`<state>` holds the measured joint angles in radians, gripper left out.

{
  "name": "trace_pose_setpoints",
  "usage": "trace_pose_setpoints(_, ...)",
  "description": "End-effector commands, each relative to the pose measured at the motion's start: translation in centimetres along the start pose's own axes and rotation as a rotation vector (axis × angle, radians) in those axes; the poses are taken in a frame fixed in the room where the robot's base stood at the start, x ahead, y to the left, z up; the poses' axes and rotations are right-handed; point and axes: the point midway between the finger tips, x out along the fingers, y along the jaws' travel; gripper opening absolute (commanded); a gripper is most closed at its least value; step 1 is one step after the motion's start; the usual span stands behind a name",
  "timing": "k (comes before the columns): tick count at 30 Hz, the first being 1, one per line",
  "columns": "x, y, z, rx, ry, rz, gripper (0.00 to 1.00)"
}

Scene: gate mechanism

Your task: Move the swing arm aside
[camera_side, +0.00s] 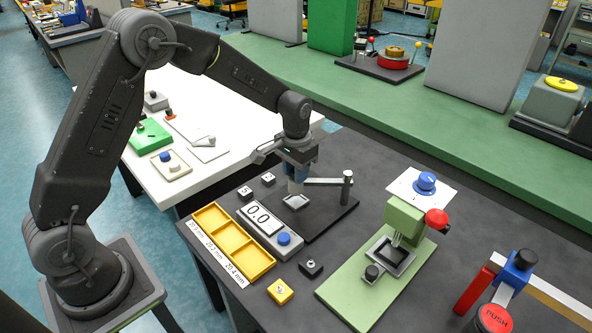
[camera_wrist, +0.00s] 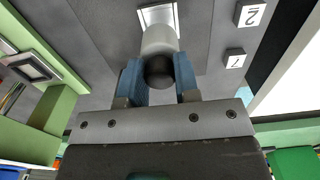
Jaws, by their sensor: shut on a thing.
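At the lower right of the side view, a red-and-silver bar (camera_side: 472,292) with a blue block (camera_side: 520,259) appears to be the swing arm. A round red PUSH button (camera_side: 494,319) stands close to it, and the picture edge cuts off part of this. My gripper (camera_side: 299,168) is far left of it, shut on a light grey cylinder (camera_side: 295,187). In the wrist view the cylinder (camera_wrist: 159,42) sits between the blue fingers (camera_wrist: 158,80), dark end towards the camera. A pale square plate lies beyond it. I cannot tell whether they touch.
A post (camera_side: 346,188) with a silver side bar (camera_side: 322,182) stands just right of my gripper. A 0.0 display (camera_side: 259,219) and yellow tray (camera_side: 232,243) are in front. A green fixture (camera_side: 404,222) stands between my gripper and the red-and-silver bar.

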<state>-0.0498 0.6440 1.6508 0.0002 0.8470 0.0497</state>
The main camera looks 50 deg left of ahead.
Motion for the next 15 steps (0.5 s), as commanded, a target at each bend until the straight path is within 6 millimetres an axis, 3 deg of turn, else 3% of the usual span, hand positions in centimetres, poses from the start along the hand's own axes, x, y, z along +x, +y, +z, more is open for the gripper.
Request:
trace_pose_setpoints(4,-0.03,0.0,-0.01,0.0,0.0,0.0,0.0)
trace_pose_setpoints(15,-0.05,-0.2,-0.24,0.022,0.001,0.0,0.0)
